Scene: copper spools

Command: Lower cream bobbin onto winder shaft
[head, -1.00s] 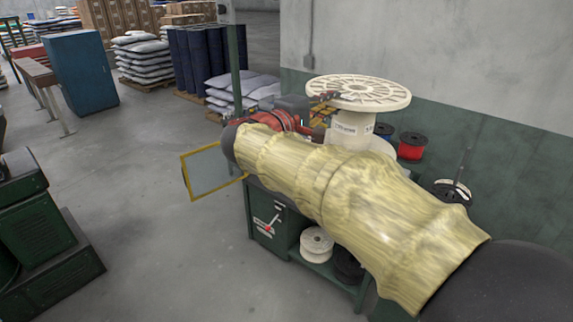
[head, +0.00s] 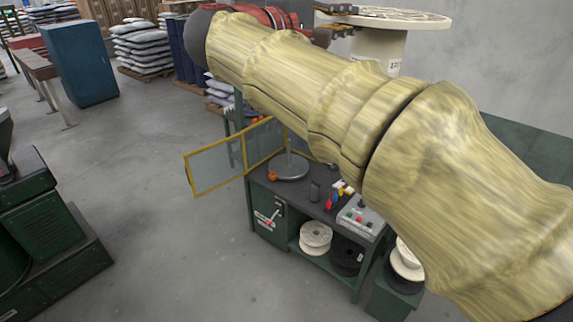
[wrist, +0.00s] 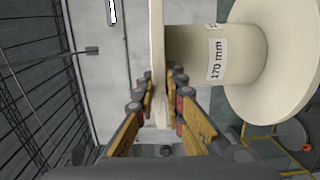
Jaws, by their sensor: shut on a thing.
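My gripper (head: 336,20) is shut on the left edge of that flange. In the wrist view, my gripper (wrist: 161,78) pinches the rim of the cream bobbin (wrist: 205,45), whose barrel label reads "170 mm". The winder (head: 288,167) stands on the bench as a grey round plate with a thin upright shaft (head: 289,138). My arm hides part of the space between bobbin and winder.
A yellow-framed clear guard (head: 218,172) stands open left of the winder. A control box (head: 360,218) and small tools sit on the bench's right side. The lower shelf holds a cream spool (head: 316,236) and a black one (head: 347,257).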

